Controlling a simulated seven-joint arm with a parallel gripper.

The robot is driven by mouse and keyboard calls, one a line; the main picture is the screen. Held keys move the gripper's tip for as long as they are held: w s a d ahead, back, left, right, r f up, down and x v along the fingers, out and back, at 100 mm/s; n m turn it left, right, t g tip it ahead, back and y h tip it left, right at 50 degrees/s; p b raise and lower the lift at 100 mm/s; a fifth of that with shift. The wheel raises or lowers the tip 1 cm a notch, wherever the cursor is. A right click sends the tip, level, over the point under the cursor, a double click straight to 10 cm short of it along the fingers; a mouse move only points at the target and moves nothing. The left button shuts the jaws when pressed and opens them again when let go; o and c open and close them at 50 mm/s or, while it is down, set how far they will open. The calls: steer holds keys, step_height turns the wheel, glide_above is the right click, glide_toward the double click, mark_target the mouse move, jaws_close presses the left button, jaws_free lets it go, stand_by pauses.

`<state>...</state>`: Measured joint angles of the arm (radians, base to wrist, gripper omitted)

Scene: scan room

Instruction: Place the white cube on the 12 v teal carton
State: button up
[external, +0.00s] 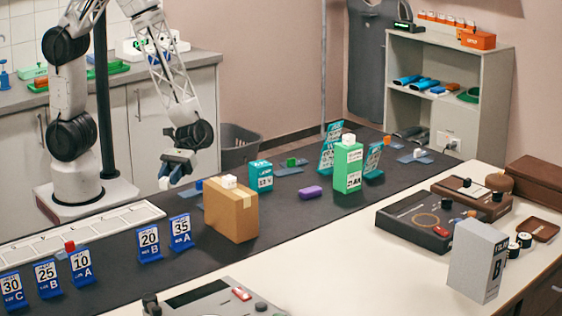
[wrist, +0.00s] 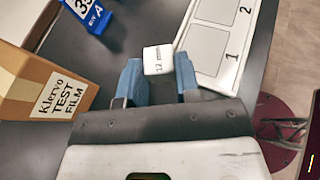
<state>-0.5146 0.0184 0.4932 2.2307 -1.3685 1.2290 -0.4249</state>
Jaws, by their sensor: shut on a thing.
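My gripper (external: 170,178) hangs above the dark bench mat at left centre, tilted downward. Its blue fingers (wrist: 158,78) are shut on a white cube (wrist: 158,59) marked "12 mm", which sticks out past the fingertips. A small teal carton (external: 260,177) with white print stands upright on the mat, right of my gripper and behind the brown box. Its print is too small to read. No object shows on its top. The teal carton is out of the wrist view.
A brown box (external: 231,214) with a white cube on top stands between my gripper and the near edge. A taller green carton (external: 347,172) carries another white block. A purple block (external: 311,193), blue number signs (external: 180,233) and a white numbered strip (external: 85,232) are nearby.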

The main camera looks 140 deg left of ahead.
steer(key=w+a+r+n+t+y, duration=0.2)
steer(key=a, duration=0.5)
steer(key=w+a+r+n+t+y, duration=0.1)
steer(key=w+a+r+n+t, duration=0.1)
steer(key=a, duration=0.6)
step_height(320, 180, up, 5)
steer(key=n+t+y, duration=0.2)
steer(key=n+y, duration=0.2)
glide_above(258, 161)
steer(key=shift+a, duration=0.1)
steer(key=shift+f, duration=0.15)
steer(key=shift+f, duration=1.9)
steer(key=shift+f, duration=1.95)
steer(key=shift+f, duration=0.15)
